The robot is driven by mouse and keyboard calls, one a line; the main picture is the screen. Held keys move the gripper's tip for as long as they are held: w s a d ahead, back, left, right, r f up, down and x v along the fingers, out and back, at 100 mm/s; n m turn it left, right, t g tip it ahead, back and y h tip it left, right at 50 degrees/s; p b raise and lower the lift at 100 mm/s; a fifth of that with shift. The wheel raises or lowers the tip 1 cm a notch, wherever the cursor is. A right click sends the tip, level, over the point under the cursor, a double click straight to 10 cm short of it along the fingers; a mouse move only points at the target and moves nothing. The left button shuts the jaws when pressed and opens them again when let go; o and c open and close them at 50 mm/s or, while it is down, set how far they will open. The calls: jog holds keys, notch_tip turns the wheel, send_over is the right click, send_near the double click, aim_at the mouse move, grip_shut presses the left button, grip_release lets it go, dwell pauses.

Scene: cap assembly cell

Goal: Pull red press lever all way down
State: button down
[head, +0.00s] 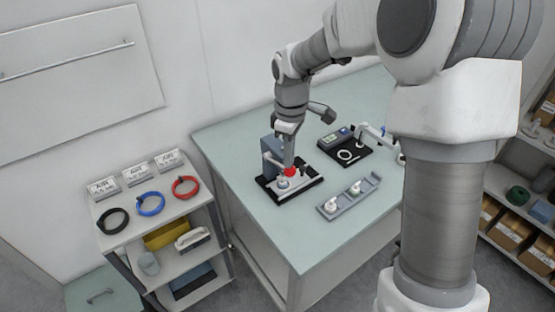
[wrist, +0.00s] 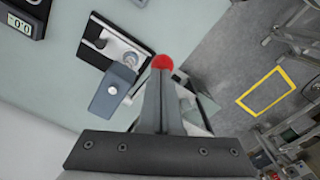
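The press (head: 269,150) is a blue-grey block on a black base (head: 312,188) on the table. In the wrist view the press (wrist: 112,90) is left of my fingers. The red ball end of the press lever (head: 291,172) is low, close above the base; it also shows at my fingertips in the wrist view (wrist: 162,62). My gripper (head: 290,165) points down at the press, its fingers close together at the red ball. They look shut on it, though the contact is partly hidden. Most of the lever arm is hidden behind my fingers.
A grey tray with small white parts (head: 327,211) lies right of the press. A black device (head: 333,147) with a white ring stands behind it. A shelf cart (head: 112,232) with black, blue and red rings is at left. The table's front is clear.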

aim_at(291, 172)
jog(key=shift+f, duration=0.1)
jog(key=shift+s+d+f+b, duration=0.15)
jog(key=shift+s+f+b, duration=0.05)
jog(key=shift+f+b, duration=0.4)
dwell(0.3)
jog(key=shift+f, duration=0.1)
jog(key=shift+s+d+f+b, duration=0.15)
jog(key=shift+f+b, duration=0.25)
jog(key=shift+f, duration=0.4)
jog(key=shift+s+f+b, duration=0.1)
jog(key=shift+f+b, duration=0.35)
jog(key=shift+f, duration=0.3)
